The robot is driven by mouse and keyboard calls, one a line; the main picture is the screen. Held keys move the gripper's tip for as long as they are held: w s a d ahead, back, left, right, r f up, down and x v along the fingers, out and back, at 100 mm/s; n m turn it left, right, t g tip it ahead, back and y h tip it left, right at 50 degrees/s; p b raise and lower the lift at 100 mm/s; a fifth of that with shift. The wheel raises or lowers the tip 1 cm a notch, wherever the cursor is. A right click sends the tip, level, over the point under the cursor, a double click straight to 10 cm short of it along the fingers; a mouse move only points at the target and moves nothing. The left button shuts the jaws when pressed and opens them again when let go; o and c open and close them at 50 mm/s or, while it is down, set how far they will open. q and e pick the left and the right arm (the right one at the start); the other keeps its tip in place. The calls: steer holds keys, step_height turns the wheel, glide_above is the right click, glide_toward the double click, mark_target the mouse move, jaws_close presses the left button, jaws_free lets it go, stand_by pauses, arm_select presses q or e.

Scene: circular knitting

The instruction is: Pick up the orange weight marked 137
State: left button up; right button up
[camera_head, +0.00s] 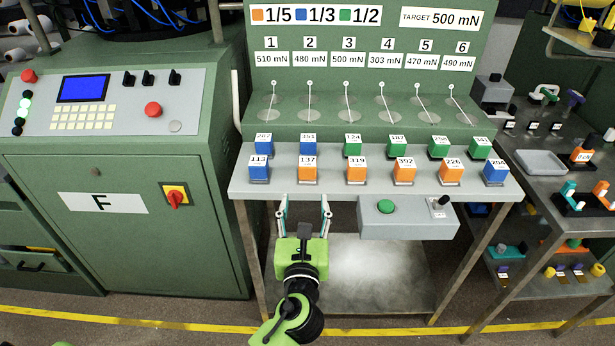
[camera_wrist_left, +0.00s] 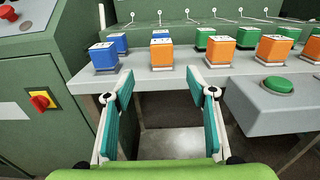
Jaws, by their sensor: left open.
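The orange weight marked 137 (camera_head: 308,170) stands at the front of the grey shelf (camera_head: 375,185), second from the left in the front row. It also shows in the left wrist view (camera_wrist_left: 162,55), ahead of and between the fingers. My left gripper (camera_head: 305,205) is open and empty, just in front of the shelf's front edge and short of the weight. In the left wrist view its two fingers (camera_wrist_left: 158,95) stand wide apart with nothing between them. The right gripper is not in view.
A blue weight marked 113 (camera_head: 259,169) stands left of it and an orange one marked 319 (camera_head: 356,169) right. The blue weight marked 351 (camera_head: 309,145) is behind. A box with a green button (camera_head: 386,206) hangs at the shelf front, right of my gripper.

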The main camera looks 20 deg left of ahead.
mark_target(307, 171)
arm_select(q)
steer(key=x, duration=0.9)
steer(key=shift+r, duration=0.4)
steer(key=x, duration=0.4)
steer(key=shift+w+d, duration=0.1)
steer(key=shift+w, duration=0.3)
steer(key=c, duration=1.3)
